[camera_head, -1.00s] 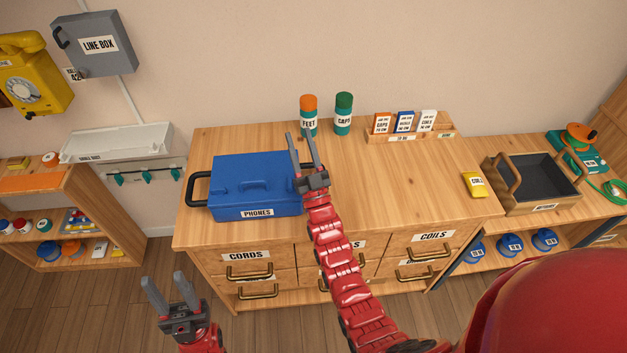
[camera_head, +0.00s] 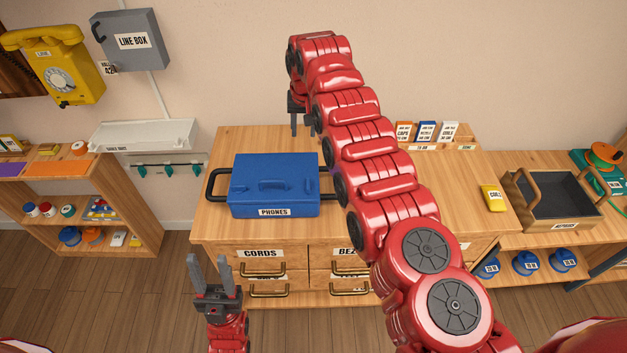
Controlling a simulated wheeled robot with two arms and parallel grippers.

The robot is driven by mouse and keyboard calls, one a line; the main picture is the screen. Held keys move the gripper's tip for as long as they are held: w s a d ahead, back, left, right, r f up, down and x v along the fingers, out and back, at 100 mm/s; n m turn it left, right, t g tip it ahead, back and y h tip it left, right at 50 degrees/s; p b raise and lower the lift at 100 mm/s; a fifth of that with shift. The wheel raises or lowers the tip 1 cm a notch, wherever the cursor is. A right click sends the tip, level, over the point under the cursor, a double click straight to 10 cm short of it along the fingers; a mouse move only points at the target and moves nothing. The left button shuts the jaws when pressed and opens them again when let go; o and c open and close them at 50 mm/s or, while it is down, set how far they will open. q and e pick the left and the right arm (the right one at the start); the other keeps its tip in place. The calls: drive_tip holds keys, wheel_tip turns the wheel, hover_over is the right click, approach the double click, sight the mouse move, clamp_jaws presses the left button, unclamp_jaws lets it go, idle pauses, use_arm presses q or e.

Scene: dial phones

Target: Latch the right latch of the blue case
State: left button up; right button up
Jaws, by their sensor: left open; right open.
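The blue case (camera_head: 273,191), labelled PHONES, lies closed on the wooden cabinet top. It has a black handle loop at its left end, and part of another shows at its right end beside my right arm. My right gripper (camera_head: 294,132) points down above the cabinet, behind the case's back right corner, apart from the case. It is open and partly hidden by its own arm. My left gripper (camera_head: 212,272) is open and empty, pointing up in front of the cabinet, below the case's front left.
My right arm hides the cabinet's middle. A card rack (camera_head: 465,145) stands at the back, and a yellow packet (camera_head: 491,198) lies near a wooden tray (camera_head: 520,213) on the right. A white shelf unit (camera_head: 140,134) hangs on the wall at left.

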drive_tip(key=s+r+g, duration=0.3)
drive_tip(key=s+r, duration=0.1)
drive_tip(key=s, duration=0.2)
drive_tip(key=b, duration=0.2)
hover_over(308, 183)
wheel_tip(308, 183, down, 4)
drive_tip(key=shift+h, duration=0.3)
drive_tip(key=f, duration=0.2)
drive_tip(key=f+p, duration=0.1)
drive_tip(key=f, duration=0.3)
drive_tip(key=shift+s+f+p, duration=0.25)
drive_tip(key=shift+f+p, duration=0.15)
wheel_tip(308, 183, down, 6)
drive_tip(key=shift+w+f, duration=0.15)
drive_tip(key=shift+c, duration=0.2)
clamp_jaws()
